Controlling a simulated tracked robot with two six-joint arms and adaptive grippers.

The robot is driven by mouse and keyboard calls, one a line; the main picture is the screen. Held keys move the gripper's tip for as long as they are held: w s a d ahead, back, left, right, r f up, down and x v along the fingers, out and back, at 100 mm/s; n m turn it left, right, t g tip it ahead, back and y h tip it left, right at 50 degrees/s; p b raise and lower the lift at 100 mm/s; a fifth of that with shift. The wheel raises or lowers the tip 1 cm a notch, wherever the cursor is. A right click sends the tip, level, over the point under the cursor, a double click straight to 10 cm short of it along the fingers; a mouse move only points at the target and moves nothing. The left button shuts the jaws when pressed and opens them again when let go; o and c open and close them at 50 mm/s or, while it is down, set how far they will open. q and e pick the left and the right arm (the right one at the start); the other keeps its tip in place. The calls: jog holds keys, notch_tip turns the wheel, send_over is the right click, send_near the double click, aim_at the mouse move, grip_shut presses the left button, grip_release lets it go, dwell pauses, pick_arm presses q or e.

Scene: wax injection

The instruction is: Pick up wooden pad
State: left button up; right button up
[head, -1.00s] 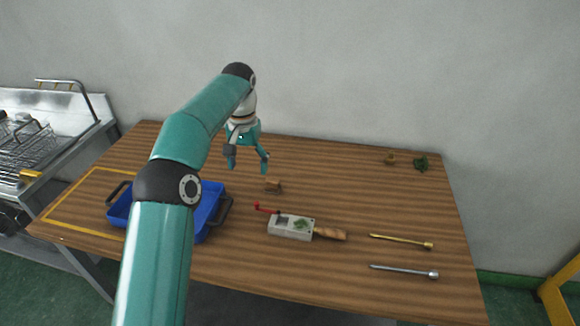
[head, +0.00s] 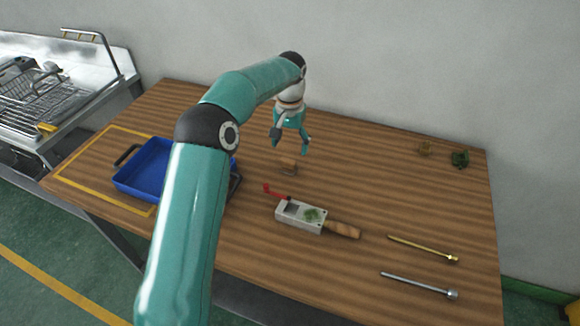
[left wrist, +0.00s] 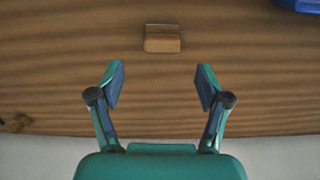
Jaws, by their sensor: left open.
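The wooden pad (head: 289,163) is a small brown block lying on the wooden table, near its middle. It also shows in the left wrist view (left wrist: 162,43), at the top centre, beyond the fingertips. My left gripper (head: 291,147) is open and empty, pointing down on the wall side of the pad. In the left wrist view its two fingers (left wrist: 160,82) stand wide apart with bare table between them. They do not appear to touch the pad. My right gripper is out of view.
A blue tray (head: 143,169) stands left, partly hidden by my left arm. A grey mould box (head: 297,216) with a red handle and wooden grip lies in front of the pad. Two rods (head: 420,285) lie front right. Small pieces (head: 460,159) sit back right.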

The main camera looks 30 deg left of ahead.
pick_arm(q)
notch_tip(320, 180, down, 2)
jog(key=shift+s+f, duration=0.1)
jog(key=shift+f, duration=0.15)
jog(key=shift+a+f+p, duration=0.1)
jog(key=shift+f+p, duration=0.65)
jog(key=shift+f, duration=1.85)
jog(key=c, duration=1.1)
jog(key=shift+r, duration=0.2)
jog(key=shift+r, duration=0.65)
notch_tip(320, 180, up, 10)
jog(key=shift+f+b, duration=0.2)
jog(key=shift+b, duration=0.2)
notch_tip(320, 180, up, 7)
jog(key=p, duration=0.2)
send_over(289, 159)
jog(key=shift+r, duration=0.95)
